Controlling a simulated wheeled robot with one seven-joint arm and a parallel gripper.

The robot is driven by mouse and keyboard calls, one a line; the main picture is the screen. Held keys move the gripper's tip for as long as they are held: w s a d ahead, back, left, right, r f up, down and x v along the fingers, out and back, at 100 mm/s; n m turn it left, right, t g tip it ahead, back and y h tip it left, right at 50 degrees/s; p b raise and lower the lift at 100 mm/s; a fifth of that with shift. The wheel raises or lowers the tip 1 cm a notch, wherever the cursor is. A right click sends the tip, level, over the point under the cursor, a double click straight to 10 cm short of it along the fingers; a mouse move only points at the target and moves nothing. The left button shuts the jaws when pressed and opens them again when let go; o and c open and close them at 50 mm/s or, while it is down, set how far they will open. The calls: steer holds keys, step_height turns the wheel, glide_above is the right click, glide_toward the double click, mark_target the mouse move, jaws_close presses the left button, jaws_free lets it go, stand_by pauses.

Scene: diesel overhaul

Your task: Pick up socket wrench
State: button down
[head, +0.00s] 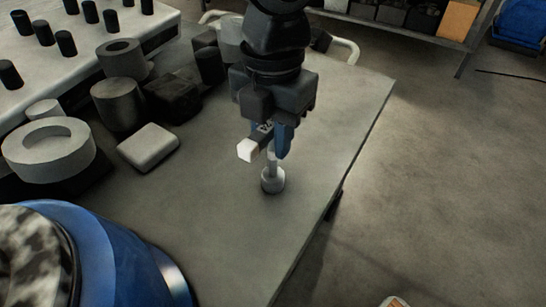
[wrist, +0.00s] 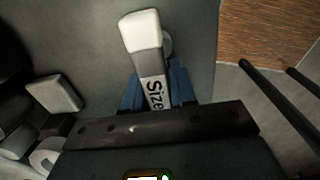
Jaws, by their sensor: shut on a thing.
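The socket wrench (wrist: 155,80) has a grey body with "Size" lettering and a white block end, which also shows in the head view (head: 247,150). My gripper (head: 270,140) points down above the worktable with its blue fingers shut on the wrench. In the wrist view the fingers (wrist: 157,88) lie on both sides of the lettered part. A grey upright stem with a round foot (head: 272,181) shows just below the fingers, at the table top. I cannot tell whether it is part of the wrench or whether it touches the table.
The worktable (head: 230,240) is clear around the gripper. On the left lie a pale block (head: 148,147), a large ring (head: 48,150), a dark cylinder (head: 118,104) and a rack (head: 90,60) with several black pegs. A blue rounded object (head: 110,255) stands at the lower left. A shelf (head: 400,22) stands behind.

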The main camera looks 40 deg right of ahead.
steer(key=shift+r, duration=0.15)
step_height(320, 180, up, 4)
steer(key=shift+p, duration=0.85)
steer(key=s+d+r+b, duration=0.1)
steer(key=s+d+r, duration=0.5)
steer(key=s, duration=0.3)
steer(key=shift+s+d+r, duration=0.25)
steer(key=shift+d+r, duration=0.1)
steer(key=shift+r, duration=0.05)
steer(key=c, duration=1.5)
jaws_free()
jaws_close()
